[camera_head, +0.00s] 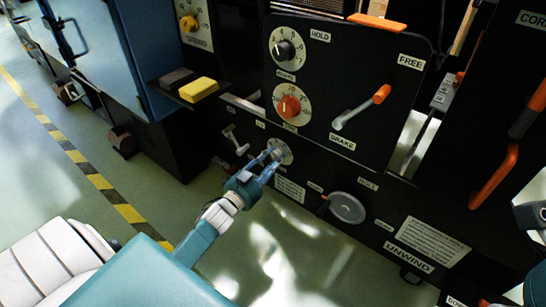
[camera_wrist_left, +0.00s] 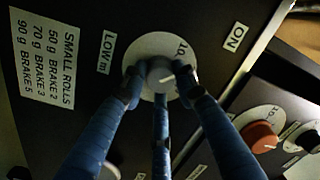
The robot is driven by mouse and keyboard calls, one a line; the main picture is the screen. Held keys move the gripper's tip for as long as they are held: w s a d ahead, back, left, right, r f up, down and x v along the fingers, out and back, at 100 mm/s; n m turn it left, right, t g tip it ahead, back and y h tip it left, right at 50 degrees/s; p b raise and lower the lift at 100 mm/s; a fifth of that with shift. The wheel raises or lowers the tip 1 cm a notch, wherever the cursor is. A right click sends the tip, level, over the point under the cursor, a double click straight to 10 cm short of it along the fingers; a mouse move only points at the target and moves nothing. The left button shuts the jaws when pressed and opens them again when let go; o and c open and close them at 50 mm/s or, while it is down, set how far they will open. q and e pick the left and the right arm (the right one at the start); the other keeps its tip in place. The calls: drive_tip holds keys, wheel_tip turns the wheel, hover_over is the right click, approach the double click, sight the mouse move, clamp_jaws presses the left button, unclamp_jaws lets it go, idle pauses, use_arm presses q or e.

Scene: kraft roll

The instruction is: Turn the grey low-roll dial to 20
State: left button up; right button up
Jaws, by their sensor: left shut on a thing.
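The grey low-roll dial (camera_head: 285,157) is on the lower black panel, with a pale round scale plate. In the left wrist view its grey knob (camera_wrist_left: 160,77) sits on the pale plate (camera_wrist_left: 160,45) beside a "LOW" label, and a "10" shows on the scale. My left gripper (camera_head: 271,155) is shut on this knob; in the left wrist view its blue fingers (camera_wrist_left: 160,78) surround it. The fingers hide much of the scale, and I cannot read the exact setting.
Above are an orange brake dial (camera_head: 289,106), a dark hold dial (camera_head: 287,49) and an orange-tipped lever (camera_head: 362,107). A small T-handle (camera_head: 235,139) is left of the grey dial. A round grey handle (camera_head: 347,207) is at lower right. Floor is open in front.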

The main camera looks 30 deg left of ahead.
use_arm(q)
drive_tip(key=shift+m, duration=1.2)
drive_tip(key=shift+d+m, duration=0.1)
drive_tip(key=shift+m, duration=0.7)
drive_tip(key=o, duration=1.1)
drive_tip(key=shift+o, duration=0.2)
drive_tip(key=s, duration=1.2)
drive_tip(key=shift+a+f, duration=0.2)
drive_tip(key=shift+f, duration=0.1)
drive_tip(key=shift+s+f, duration=0.1)
